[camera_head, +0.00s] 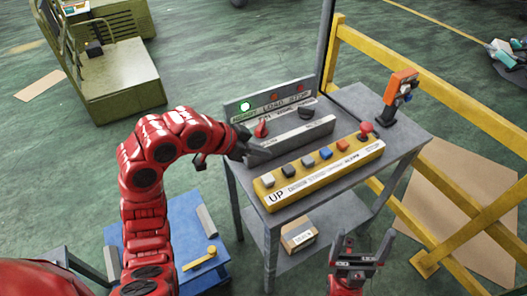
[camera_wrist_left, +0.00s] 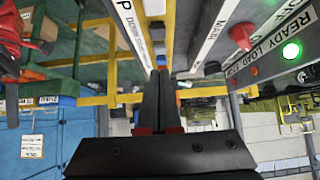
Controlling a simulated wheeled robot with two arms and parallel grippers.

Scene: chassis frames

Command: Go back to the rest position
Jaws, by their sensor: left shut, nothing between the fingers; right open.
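My left gripper (camera_head: 258,152) is shut and empty at the left end of the grey switch box (camera_head: 300,133). I cannot tell whether it touches the box. In the left wrist view its dark fingers (camera_wrist_left: 160,95) are together, below the row of buttons. My right gripper (camera_head: 362,248) is open and empty, in front of the table's front right corner. The grey box carries a red knob (camera_head: 262,130) and a black knob (camera_head: 306,113). A panel behind it has a lit green lamp (camera_head: 245,106), also in the left wrist view (camera_wrist_left: 291,50), and two red lamps.
A yellow button box (camera_head: 322,176) with several buttons lies along the front of the grey table (camera_head: 408,140). An orange and black tool (camera_head: 400,92) stands at the right. A yellow rail (camera_head: 430,86) runs behind. A blue cabinet (camera_head: 190,225) is at lower left.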

